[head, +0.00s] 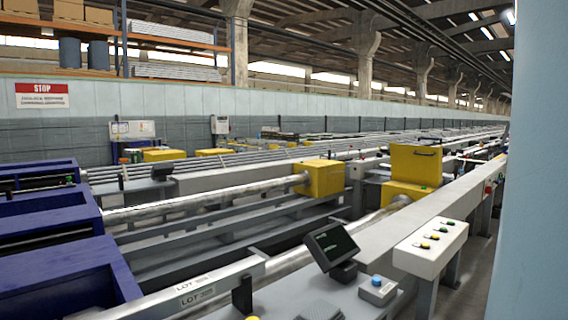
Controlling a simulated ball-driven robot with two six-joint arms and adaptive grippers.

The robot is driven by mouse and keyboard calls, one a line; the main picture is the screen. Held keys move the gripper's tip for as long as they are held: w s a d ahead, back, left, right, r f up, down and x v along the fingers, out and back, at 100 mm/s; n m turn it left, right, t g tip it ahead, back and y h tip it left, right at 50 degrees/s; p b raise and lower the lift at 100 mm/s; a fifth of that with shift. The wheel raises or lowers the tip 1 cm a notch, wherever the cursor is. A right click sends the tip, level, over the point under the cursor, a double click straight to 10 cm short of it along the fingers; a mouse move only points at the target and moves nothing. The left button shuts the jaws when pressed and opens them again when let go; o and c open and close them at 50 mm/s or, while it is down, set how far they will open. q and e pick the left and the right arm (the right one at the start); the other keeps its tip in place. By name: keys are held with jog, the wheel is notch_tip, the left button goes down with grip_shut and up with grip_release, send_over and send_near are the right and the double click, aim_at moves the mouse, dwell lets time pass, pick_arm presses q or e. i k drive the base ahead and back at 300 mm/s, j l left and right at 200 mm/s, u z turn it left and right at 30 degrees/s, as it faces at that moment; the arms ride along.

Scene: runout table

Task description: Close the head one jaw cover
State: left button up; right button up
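A yellow jaw cover (415,163) with a dark handle stands raised, upright, above a yellow head housing (405,193) right of the middle. A steel bar runs into the front of that housing. A second yellow head (322,178) to its left looks closed, with a bar entering its left side. No readable label shows which of them is head one. Neither of my grippers is in view.
Blue machine housings (55,262) fill the left. A pale blue upright surface (530,170) blocks the right edge.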

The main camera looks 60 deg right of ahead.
aim_at(418, 164)
jog(key=z, duration=2.75)
jog(key=i+l, duration=1.5)
jog(key=i+l+z, duration=0.05)
